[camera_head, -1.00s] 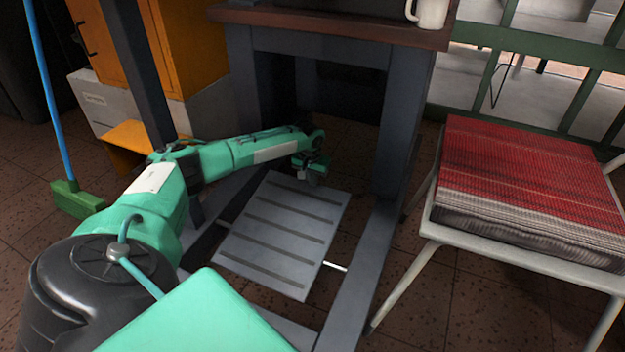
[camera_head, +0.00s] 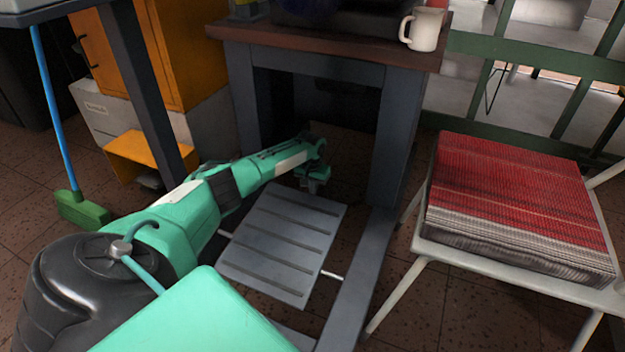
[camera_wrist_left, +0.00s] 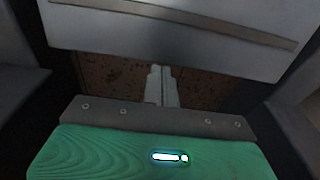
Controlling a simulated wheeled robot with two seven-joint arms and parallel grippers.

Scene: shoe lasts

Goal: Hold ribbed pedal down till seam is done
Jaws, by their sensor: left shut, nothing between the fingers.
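The ribbed pedal (camera_head: 279,238) is a grey plate with several dark ribs, low between the legs of the stand. My left gripper (camera_head: 316,187) is at the pedal's far edge, past the ribs, its fingers pointing down. In the left wrist view the closed fingers (camera_wrist_left: 160,74) reach toward the grey pedal plate (camera_wrist_left: 170,22), with nothing between them. Whether the tips touch the plate, and how far it is pressed, I cannot tell. The seam is not in view. My right gripper is not in view.
The stand's wooden top (camera_head: 330,45) overhangs behind the gripper, with a white mug (camera_head: 422,30) at its right edge. Its grey legs (camera_head: 392,135) flank the pedal. A green broom head (camera_head: 83,210) lies left.

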